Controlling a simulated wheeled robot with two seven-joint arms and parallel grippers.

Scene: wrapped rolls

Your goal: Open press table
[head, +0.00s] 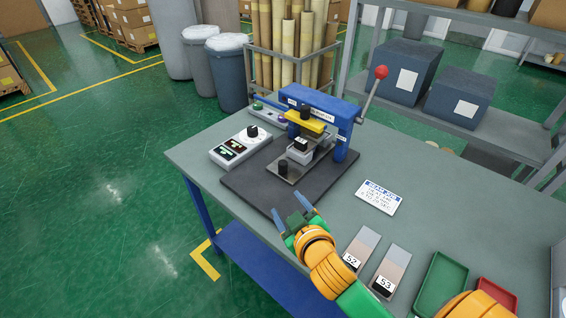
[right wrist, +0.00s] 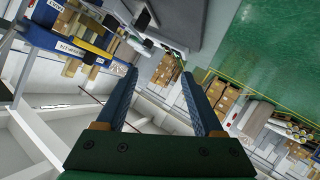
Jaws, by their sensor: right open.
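The press (head: 320,105) has a blue frame and a lever with a red ball, which stands raised. It is on a dark base plate (head: 250,185) on the workbench. Its press table (head: 289,174) is a grey plate with an upright black knob (head: 283,166) at the front end. A pale block with a dark top (head: 301,146) sits behind the knob, under the yellow part. My right gripper (head: 291,210) is open and empty, in front of the knob and apart from it. Its two spread fingers show in the right wrist view (right wrist: 160,76). My left gripper is out of view.
A control box (head: 240,146) stands left of the press. A label card (head: 378,197), sample strips (head: 361,249), a green tray (head: 440,284) and a red tray (head: 497,295) lie on the right. Rolls (head: 290,40) stand behind. The bench's front left is clear.

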